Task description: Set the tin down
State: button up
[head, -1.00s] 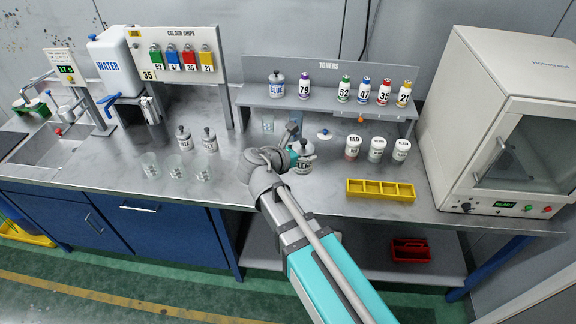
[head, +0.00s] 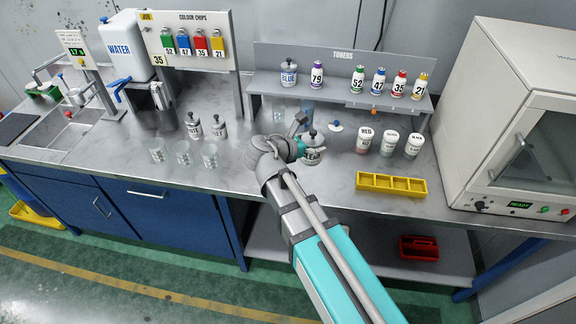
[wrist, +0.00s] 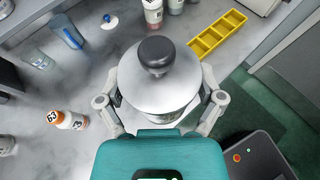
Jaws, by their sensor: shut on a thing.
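A tin (head: 314,156) with a metal lid and dark knob is in my gripper (head: 300,148), at the middle of the bench. Its label is partly covered in the head view. In the wrist view the tin (wrist: 160,80) is seen from above, with my gripper's fingers (wrist: 160,112) on its two sides, shut on it. It looks upright. The grey metal bench top (head: 330,185) is under it; I cannot tell whether the tin's base touches it.
A yellow divided tray (head: 391,184) and white jars (head: 388,143) stand to the right. Glass beakers (head: 183,153) and two tins (head: 205,126) stand to the left. An orange-capped bottle (wrist: 65,119) is close by in the wrist view. A toner shelf (head: 340,95) is behind.

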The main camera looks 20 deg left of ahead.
jog(key=shift+m+h, duration=0.5)
jog(key=shift+h, duration=0.1)
jog(key=shift+s+a+f+b, duration=0.1)
jog(key=shift+a+f+b, duration=0.15)
jog(key=shift+f+b, duration=0.55)
jog(key=shift+s+a+f+b, duration=0.1)
jog(key=shift+a+f+b, duration=0.2)
jog(key=shift+f+b, duration=0.45)
jog(key=shift+s+a+f+b, duration=0.1)
jog(key=shift+a+f+b, duration=0.15)
jog(key=shift+f+b, duration=0.5)
jog(key=shift+w+f, duration=0.1)
jog(key=shift+f, duration=0.15)
jog(key=w+a+f+b, duration=0.4)
jog(key=w+f+b, duration=0.4)
jog(key=w, duration=0.4)
jog(key=shift+a+f+b, duration=0.3)
jog(key=shift+a+f, duration=0.1)
jog(key=shift+f, duration=0.1)
jog(key=shift+w, duration=0.1)
jog(key=shift+w+a+f+b, duration=0.2)
jog(key=shift+w+f+b, duration=0.25)
jog(key=shift+f+b, duration=0.25)
jog(key=shift+s+d+f+b, duration=0.1)
jog(key=shift+f+b, duration=1.2)
jog(key=shift+f, duration=0.15)
